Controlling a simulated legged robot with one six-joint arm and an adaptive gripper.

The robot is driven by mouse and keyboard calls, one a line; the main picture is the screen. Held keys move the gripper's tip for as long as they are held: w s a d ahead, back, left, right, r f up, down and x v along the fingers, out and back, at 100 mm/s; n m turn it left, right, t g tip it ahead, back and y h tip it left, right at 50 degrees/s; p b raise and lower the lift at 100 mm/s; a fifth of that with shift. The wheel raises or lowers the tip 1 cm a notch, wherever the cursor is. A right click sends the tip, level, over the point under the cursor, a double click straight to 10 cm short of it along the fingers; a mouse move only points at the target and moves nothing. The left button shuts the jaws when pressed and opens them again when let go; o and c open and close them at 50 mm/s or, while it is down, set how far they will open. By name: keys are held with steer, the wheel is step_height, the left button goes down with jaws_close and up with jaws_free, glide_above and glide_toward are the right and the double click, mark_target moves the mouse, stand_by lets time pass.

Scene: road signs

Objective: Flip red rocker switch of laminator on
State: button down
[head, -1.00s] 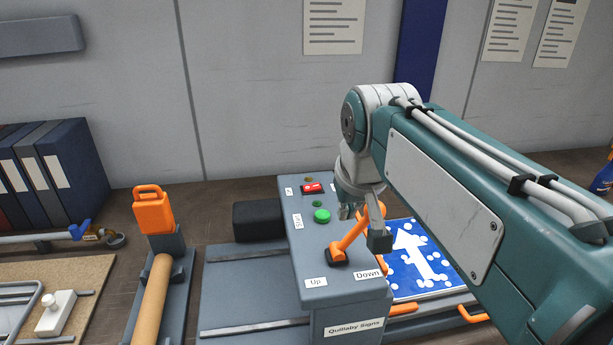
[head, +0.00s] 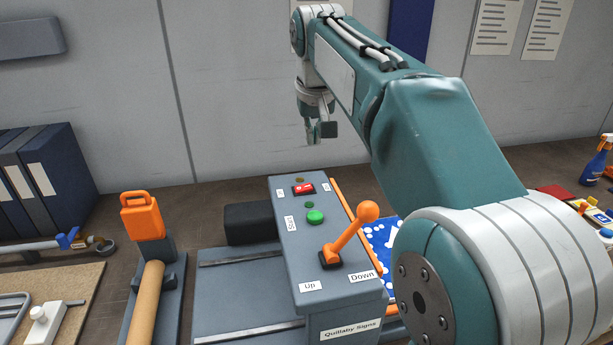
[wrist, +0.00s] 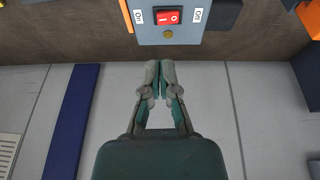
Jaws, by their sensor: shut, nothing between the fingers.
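The laminator (head: 330,300) is a grey box with a sloped top panel. Its red rocker switch (head: 303,189) sits near the far end, between two small white labels, and also shows in the wrist view (wrist: 167,17). The switch's tilt is too small to tell. My gripper (head: 316,138) is shut and empty, raised above and beyond the far end of the panel, apart from the switch. In the wrist view its fingertips (wrist: 159,66) are together, below the switch in the picture.
A green start button (head: 316,217) and an orange lever (head: 350,235) with a ball knob stand nearer on the panel. A blue sign (head: 380,255) lies right of the laminator. A roll tool with an orange handle (head: 141,215) is at left. The wall is close behind.

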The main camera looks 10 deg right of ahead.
mark_target(307, 185)
steer(key=x, duration=0.4)
steer(key=w+x, duration=0.1)
steer(key=x, duration=0.4)
steer(key=w+x, duration=0.1)
steer(key=x, duration=0.3)
steer(key=shift+w+a, duration=0.15)
steer(key=shift+a, duration=0.2)
steer(key=shift+f, duration=0.55)
steer(key=shift+d+f, duration=0.1)
